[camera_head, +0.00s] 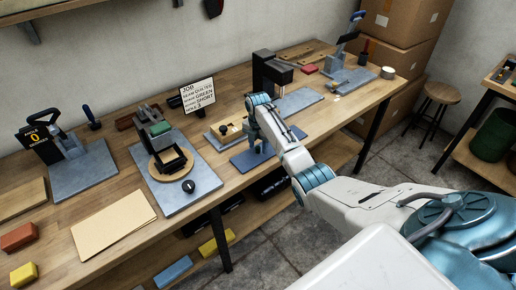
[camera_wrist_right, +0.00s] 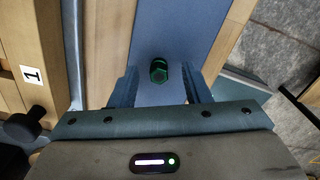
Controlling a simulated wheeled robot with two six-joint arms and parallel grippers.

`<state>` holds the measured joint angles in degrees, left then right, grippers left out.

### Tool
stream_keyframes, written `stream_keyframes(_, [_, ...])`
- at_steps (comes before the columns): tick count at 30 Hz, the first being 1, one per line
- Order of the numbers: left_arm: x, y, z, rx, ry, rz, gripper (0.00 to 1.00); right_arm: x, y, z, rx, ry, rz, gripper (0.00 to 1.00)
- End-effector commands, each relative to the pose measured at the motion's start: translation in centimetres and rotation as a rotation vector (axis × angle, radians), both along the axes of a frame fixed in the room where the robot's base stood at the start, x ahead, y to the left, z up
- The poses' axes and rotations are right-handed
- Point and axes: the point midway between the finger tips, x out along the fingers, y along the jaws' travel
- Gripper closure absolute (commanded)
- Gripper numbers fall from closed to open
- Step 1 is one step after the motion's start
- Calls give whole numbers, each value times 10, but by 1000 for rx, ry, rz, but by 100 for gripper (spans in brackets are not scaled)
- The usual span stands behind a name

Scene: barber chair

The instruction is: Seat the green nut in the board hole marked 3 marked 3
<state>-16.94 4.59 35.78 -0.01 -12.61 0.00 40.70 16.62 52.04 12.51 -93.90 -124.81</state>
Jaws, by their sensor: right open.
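The green nut (camera_wrist_right: 159,70) lies on a blue mat (camera_wrist_right: 172,30) in the wrist view. My right gripper (camera_wrist_right: 160,88) is open, with its fingers to the left and right, just short of the nut. Whether the fingers are at the nut's height I cannot tell. In the head view my right gripper (camera_head: 262,143) reaches down over the blue mat (camera_head: 243,161) and hides the nut. A wooden piece with a label 1 (camera_wrist_right: 32,76) stands left of the mat in the wrist view. I cannot make out a hole marked 3. My left gripper is not in view.
A job sign (camera_head: 197,95) stands behind. A wooden fixture with a black knob (camera_head: 223,130) is left of the mat. A clamp station (camera_head: 163,150), a black press (camera_head: 270,70) and a folder (camera_head: 113,232) share the bench. The bench's front edge is close to the mat.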

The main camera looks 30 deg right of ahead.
Motion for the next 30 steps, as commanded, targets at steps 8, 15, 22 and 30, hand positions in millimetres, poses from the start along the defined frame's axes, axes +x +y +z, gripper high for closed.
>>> stream_keyframes(8, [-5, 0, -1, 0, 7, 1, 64, 0, 0, 0, 0, -1, 0, 88])
stream_keyframes(15, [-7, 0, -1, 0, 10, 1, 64, 0, 0, 1, 0, -1, 0, 100])
stream_keyframes(22, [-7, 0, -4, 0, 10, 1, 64, 1, 0, 4, 0, -3, 0, 100])
stream_keyframes(30, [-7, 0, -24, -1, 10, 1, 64, -3, 1, 34, -1, -5, 0, 100])
